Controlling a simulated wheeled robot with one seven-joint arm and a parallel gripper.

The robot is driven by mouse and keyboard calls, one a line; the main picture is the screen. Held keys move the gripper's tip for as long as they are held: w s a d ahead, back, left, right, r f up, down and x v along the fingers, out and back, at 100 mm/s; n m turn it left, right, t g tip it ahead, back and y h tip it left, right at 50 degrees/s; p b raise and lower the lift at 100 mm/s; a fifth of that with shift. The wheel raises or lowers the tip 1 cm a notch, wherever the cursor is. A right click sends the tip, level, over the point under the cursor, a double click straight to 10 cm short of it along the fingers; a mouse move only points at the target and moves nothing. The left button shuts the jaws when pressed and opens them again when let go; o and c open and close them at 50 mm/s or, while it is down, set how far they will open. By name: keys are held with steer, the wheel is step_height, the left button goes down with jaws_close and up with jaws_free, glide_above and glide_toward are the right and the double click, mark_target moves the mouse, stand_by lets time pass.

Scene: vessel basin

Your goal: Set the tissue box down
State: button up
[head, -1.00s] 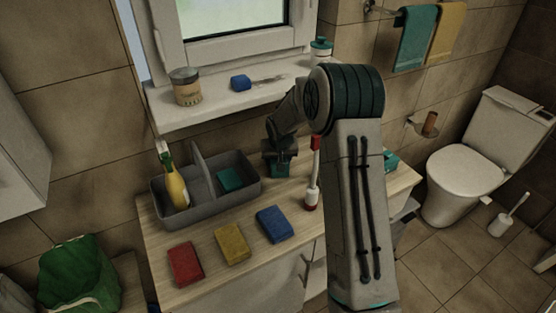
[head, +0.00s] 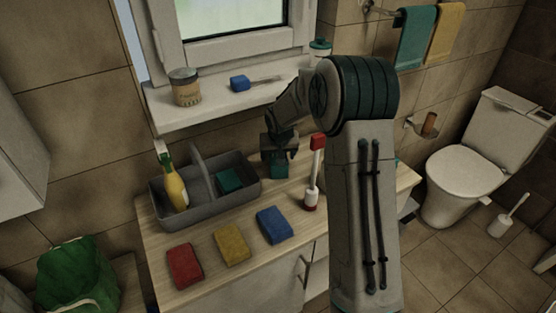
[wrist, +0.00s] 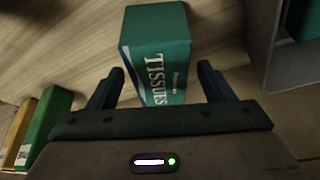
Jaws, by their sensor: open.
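The tissue box (head: 279,171) is a small teal box on the wooden counter, right of the grey caddy, partly hidden under my gripper in the head view. In the wrist view the tissue box (wrist: 156,38) shows a lettered face and a plain teal face, with wood around it. My gripper (wrist: 161,76) is open, one finger on each side of the box's near end, with visible gaps. In the head view my gripper (head: 280,153) is just above the box, pointing down.
The grey caddy (head: 212,206) holds a yellow spray bottle (head: 175,188) and a teal sponge. Red, yellow and blue sponges (head: 273,225) lie in front. The window sill (head: 215,105) overhangs behind.

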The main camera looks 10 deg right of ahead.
steer(key=v, duration=0.8)
steer(key=shift+r, duration=0.1)
steer(key=shift+d, duration=0.1)
